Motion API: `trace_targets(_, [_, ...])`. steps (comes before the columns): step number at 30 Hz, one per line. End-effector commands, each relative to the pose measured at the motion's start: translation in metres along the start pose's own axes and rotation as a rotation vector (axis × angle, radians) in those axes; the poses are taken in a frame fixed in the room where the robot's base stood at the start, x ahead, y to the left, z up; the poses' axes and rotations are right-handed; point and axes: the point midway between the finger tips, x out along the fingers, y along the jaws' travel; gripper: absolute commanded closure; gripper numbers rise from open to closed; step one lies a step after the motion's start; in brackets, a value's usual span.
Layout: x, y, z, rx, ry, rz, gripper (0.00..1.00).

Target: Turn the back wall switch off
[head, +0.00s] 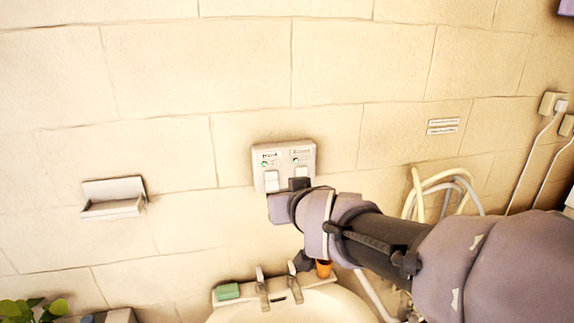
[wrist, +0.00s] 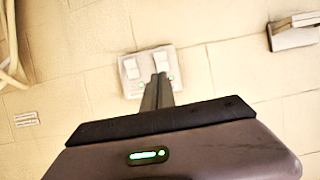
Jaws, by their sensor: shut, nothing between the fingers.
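A pale switch plate (head: 262,157) is fixed to the back wall, with two white rocker switches side by side under small labels and green marks. The left rocker (head: 271,180) shows in the head view; my gripper (head: 299,184) largely covers the right one. The label words are too small to read surely. In the wrist view the plate (wrist: 129,88) appears upside down with both rockers visible. My gripper's fingers (wrist: 160,78) are shut together with nothing between them, pointing at the plate. I cannot tell whether they touch it, nor how each rocker is set.
A washbasin (head: 345,306) with taps (head: 262,288), a green soap block (head: 228,292) and an orange cup (head: 323,269) lies below. A small wall shelf (head: 113,208) is at left. A coiled hose (head: 460,181) and a wall vent (head: 443,126) are at right.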

Motion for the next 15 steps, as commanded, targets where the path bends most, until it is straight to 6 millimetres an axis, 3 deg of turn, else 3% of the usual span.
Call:
trace_targets(5, [0.006, 0.0, 0.001, 0.001, -0.001, 0.0, 1.0])
trace_targets(15, [0.074, 0.001, 0.002, 0.001, -0.003, 0.001, 1.0])
